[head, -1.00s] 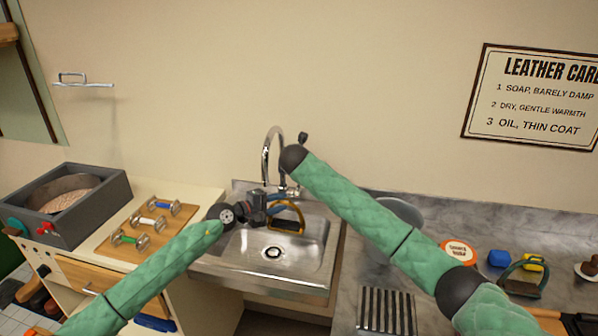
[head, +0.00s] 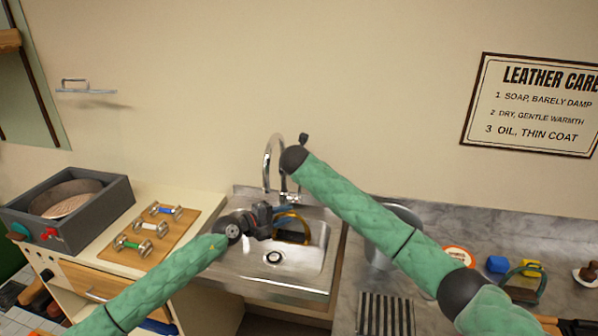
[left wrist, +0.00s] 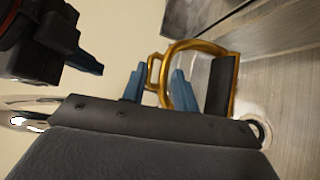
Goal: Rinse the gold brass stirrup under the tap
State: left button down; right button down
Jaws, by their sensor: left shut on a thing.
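The gold brass stirrup (head: 306,229), with a dark tread, is held over the steel sink (head: 302,277), right of and behind the drain. My left gripper (head: 275,215) is shut on it. In the left wrist view the blue fingers of this gripper (left wrist: 158,88) are at the small loop end of the stirrup (left wrist: 184,47), and the dark tread faces away from them. The curved tap (head: 268,158) stands behind the basin. I see no water clearly. My right gripper (left wrist: 85,60) shows only partly in the left wrist view, dark with a blue fingertip; my arm hides it in the head view.
Left of the sink, a wooden board (head: 165,245) holds small coloured-handled items, beside a grey box (head: 65,218).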

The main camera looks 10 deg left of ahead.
pick_arm(q)
jog(key=s+d+p, duration=0.1)
jog(key=s, duration=0.1)
jog(key=s+d+p, duration=0.1)
jog(key=d+p, duration=0.1)
jog(key=shift+s, duration=0.4)
dwell(0.4)
jog(key=shift+r, duration=0.1)
dwell(0.8)
jog(key=s+d+r+p, duration=0.3)
jog(key=r+p, duration=0.1)
jog(key=p, duration=0.3)
jog(key=shift+s+d, duration=0.15)
jog(key=shift+s, duration=0.25)
jog(key=shift+f, duration=0.1)
